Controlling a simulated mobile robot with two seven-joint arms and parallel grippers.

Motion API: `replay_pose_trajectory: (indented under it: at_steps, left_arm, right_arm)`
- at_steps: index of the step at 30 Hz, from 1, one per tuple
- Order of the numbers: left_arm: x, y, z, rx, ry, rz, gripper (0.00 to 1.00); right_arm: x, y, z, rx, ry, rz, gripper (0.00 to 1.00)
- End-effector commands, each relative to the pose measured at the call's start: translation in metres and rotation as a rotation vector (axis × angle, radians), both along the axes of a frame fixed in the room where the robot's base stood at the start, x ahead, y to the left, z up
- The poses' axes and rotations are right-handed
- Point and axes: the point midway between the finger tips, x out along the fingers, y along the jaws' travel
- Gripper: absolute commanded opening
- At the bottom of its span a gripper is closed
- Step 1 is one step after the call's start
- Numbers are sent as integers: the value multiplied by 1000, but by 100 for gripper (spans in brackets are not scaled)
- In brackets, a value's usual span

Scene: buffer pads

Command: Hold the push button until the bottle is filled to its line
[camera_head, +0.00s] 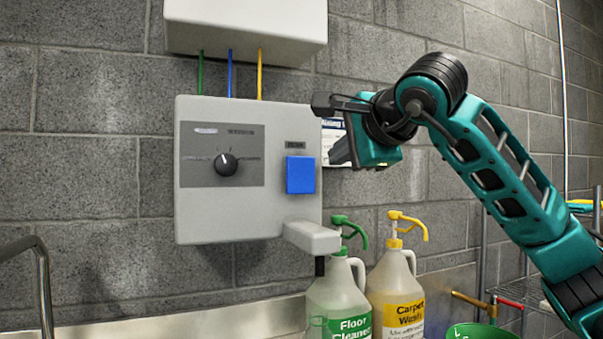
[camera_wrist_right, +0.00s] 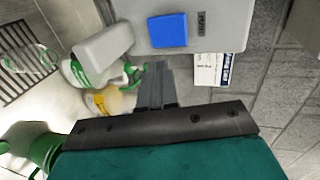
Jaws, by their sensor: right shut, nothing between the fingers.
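The blue push button (camera_head: 301,175) is on the right front of the grey dispenser box (camera_head: 250,215); it also shows in the wrist view (camera_wrist_right: 168,30). My right gripper (camera_head: 340,153) is shut and empty, just right of the button and apart from it. In the wrist view its closed fingers (camera_wrist_right: 157,85) point toward the box's lower edge. A clear bottle with green markings (camera_wrist_right: 32,58) seems to stand over the grate, beyond the spout; its fill line and level cannot be made out. It is not visible in the head view. My left gripper is out of view.
The grey spout (camera_head: 312,237) juts out below the button. A floor cleaner jug (camera_head: 338,300) and a carpet wash jug (camera_head: 397,295) stand at the lower right. A green bucket (camera_head: 480,332) is beside them. A sign (camera_wrist_right: 212,69) hangs right of the box.

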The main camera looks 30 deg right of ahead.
Motion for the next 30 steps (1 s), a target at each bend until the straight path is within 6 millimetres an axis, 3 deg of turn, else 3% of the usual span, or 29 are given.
replay_pose_trajectory:
  at_steps: [8,13,26,30]
  left_arm:
    - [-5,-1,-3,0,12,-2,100]
    - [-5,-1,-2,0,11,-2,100]
    - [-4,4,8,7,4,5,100]
    - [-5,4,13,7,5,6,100]
  right_arm:
    - [1,1,0,1,0,2,0]
    - [14,0,-4,1,2,3,0]
    - [98,-4,-31,2,4,4,0]
    - [119,-5,-29,4,2,4,0]
